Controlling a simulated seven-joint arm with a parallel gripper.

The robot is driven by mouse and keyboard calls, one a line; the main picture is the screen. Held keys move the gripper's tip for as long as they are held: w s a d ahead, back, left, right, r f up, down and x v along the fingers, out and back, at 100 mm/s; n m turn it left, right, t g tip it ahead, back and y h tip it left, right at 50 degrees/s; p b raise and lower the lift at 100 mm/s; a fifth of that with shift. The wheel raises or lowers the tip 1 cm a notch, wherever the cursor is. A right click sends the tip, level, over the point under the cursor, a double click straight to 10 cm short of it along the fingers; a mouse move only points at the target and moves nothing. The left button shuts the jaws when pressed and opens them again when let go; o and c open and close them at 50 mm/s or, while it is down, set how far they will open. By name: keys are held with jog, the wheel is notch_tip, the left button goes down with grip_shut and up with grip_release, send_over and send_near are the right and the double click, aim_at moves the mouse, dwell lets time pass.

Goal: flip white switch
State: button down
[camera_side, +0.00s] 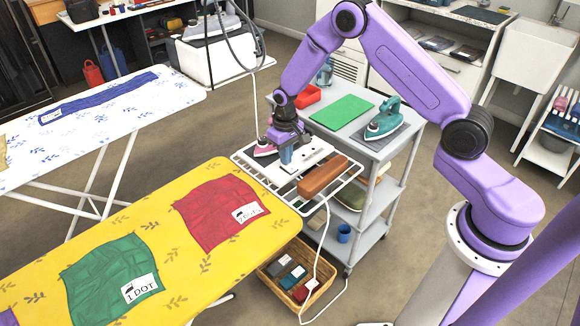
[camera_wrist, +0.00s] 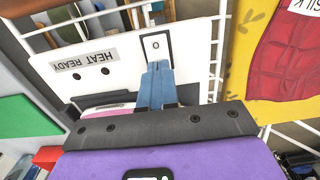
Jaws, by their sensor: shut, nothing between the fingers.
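The white switch (camera_wrist: 156,45) shows in the wrist view, set in a dark frame and marked "0". It sits on a white panel (camera_wrist: 115,45) with a "HEAT READY" label, upside down in this view. My gripper (camera_wrist: 157,66) is shut and empty, its blue fingers pressed together. The fingertips overlap the lower part of the switch; I cannot tell whether they touch it. In the side view my gripper (camera_side: 287,158) points down at the white panel (camera_side: 312,154) on a wire rack, and the switch cannot be made out there.
A pink iron (camera_side: 265,147) stands close left of my gripper. A brown block (camera_side: 325,175) lies on the rack (camera_side: 350,182). A grey cart (camera_side: 375,150) carries a teal iron (camera_side: 388,116) and green mat (camera_side: 342,111). A yellow ironing board (camera_side: 180,185) is in front.

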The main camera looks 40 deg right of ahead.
jog(key=shift+f, duration=0.3)
jog(key=shift+r, duration=3.5)
jog(key=s+a+r+n, duration=0.35)
jog(key=s+r, duration=0.25)
jog(key=s, duration=0.2)
jog(key=s+a+r+n, duration=0.3)
jog(key=s+a+r, duration=0.2)
jog(key=s, duration=0.3)
jog(key=s+d+r+n, duration=0.2)
jog(key=s+n, duration=0.1)
jog(key=s, duration=0.7)
jog(key=s+d+r+n, duration=0.2)
jog(key=s+n, duration=0.1)
jog(key=s, duration=0.7)
jog(key=shift+s+d+r, duration=0.3)
jog(key=shift+s+d, duration=0.05)
jog(key=shift+s, duration=0.05)
